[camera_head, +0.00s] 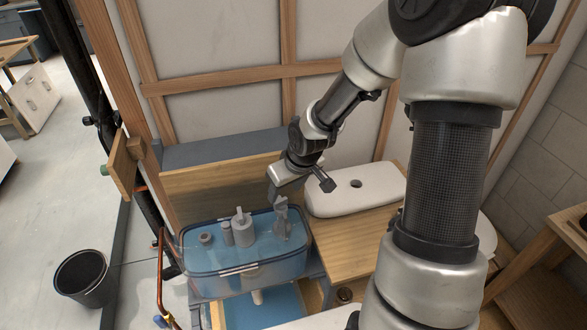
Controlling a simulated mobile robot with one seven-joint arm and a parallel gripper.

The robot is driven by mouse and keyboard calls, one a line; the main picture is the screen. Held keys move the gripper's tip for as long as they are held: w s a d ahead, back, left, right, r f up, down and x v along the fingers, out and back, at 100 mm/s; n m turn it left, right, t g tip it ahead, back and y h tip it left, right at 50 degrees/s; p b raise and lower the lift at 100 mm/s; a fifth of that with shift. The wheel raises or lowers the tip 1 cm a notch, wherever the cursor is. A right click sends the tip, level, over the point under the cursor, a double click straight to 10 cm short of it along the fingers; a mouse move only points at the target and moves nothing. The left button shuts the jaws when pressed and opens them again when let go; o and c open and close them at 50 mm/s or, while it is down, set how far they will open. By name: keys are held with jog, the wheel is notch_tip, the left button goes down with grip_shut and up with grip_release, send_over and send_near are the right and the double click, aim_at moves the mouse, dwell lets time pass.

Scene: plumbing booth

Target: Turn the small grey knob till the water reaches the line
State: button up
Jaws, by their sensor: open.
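A clear blue-tinted tank (190,262) holds blue water and several grey fittings. A tall grey fitting (283,222) stands at its right end, and a thicker grey column (243,229) stands near the middle. A short round grey piece (205,239) is at the left. I cannot tell which of these carries the small knob. A pale line (239,269) shows on the tank's front; I cannot tell how the water level compares with it. My gripper (276,200) is open, pointing down at the top of the right fitting. Its fingertips are small, and contact is unclear.
A white tank lid (358,190) lies on the wooden surface (345,245) right of the tank. A wooden board (215,187) stands behind the tank. Copper pipe (160,275) runs along its left side. A black bucket (84,279) stands on the floor at left.

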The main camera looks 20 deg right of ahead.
jog(key=p+v, duration=0.2)
jog(key=v, duration=0.9)
jog(key=shift+r, duration=0.15)
jog(key=shift+s+r, duration=0.1)
jog(key=shift+s, duration=0.05)
